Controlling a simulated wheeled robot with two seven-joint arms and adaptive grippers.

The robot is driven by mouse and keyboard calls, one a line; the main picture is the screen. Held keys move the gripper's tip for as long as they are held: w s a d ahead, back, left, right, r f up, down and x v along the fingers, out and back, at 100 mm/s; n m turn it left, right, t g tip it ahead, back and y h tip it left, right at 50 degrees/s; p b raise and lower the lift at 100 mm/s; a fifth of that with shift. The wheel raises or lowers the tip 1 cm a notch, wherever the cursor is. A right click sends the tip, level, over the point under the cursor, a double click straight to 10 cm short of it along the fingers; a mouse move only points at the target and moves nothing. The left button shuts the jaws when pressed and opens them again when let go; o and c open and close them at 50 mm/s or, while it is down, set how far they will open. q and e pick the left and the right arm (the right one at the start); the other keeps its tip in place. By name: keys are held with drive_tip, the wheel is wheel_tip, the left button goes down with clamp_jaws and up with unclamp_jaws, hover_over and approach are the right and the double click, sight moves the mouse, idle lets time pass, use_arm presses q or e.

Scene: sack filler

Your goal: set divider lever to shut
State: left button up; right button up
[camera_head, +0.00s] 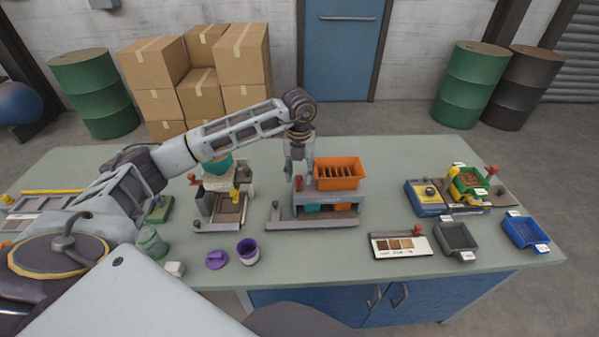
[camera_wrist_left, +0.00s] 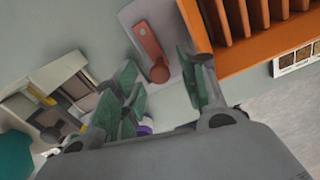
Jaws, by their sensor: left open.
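The divider lever (camera_head: 298,183) is a short red-brown handle at the left side of a grey machine with an orange slotted hopper (camera_head: 338,172) on top. In the left wrist view the lever (camera_wrist_left: 149,48) lies on a pale grey plate, its rounded knob end toward my fingers. My left gripper (camera_head: 298,168) points down just above the lever with its fingers apart and nothing held. The lever knob shows between the green-padded fingers (camera_wrist_left: 160,88) in the wrist view; I cannot tell whether they touch it. My right gripper is not in view.
The orange hopper stands close to the right of my left gripper. Another machine (camera_head: 226,207) is to the left. A purple cup (camera_head: 248,251) and purple lid (camera_head: 216,259) are in front. Grey (camera_head: 456,239) and blue (camera_head: 525,232) trays are at right.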

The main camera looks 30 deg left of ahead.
sight(299, 176)
use_arm(q)
drive_tip(key=shift+r, duration=0.1)
wheel_tip(299, 176, up, 12)
idle(0.7)
idle(0.6)
